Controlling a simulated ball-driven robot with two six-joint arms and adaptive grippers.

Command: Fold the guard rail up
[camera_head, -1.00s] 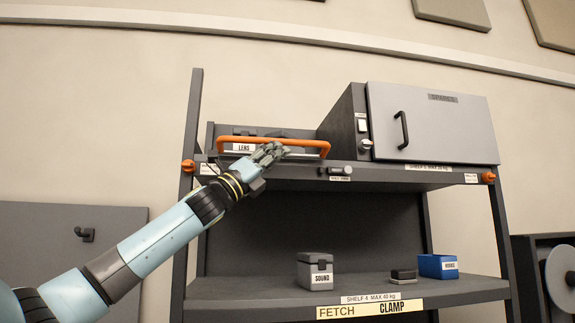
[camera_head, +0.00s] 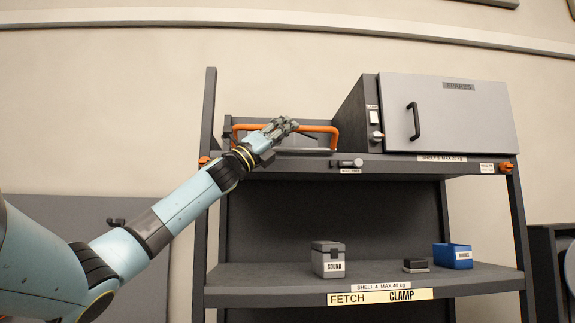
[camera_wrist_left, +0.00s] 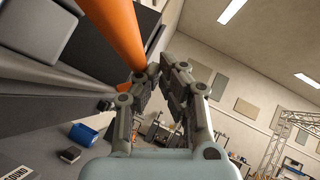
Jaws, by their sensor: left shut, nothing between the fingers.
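The guard rail (camera_head: 318,128) is an orange bar along the front of the upper shelf at the left in the head view. Its side legs rise from the shelf's front, and it stands raised above the shelf edge. My left gripper (camera_head: 287,124) is at the rail's middle and hides part of it. In the left wrist view the rail (camera_wrist_left: 118,35) runs close beside the fingers of my left gripper (camera_wrist_left: 160,72), which are shut with nothing between them. I cannot tell whether they touch it. My right gripper is out of view.
A grey SPARES cabinet (camera_head: 455,115) stands on the upper shelf, right of the rail. A small latch-like part (camera_head: 348,162) is on the shelf edge. The lower shelf (camera_head: 290,282) holds a SOUND box (camera_head: 328,260), a small dark block (camera_head: 416,266) and a blue bin (camera_head: 453,257).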

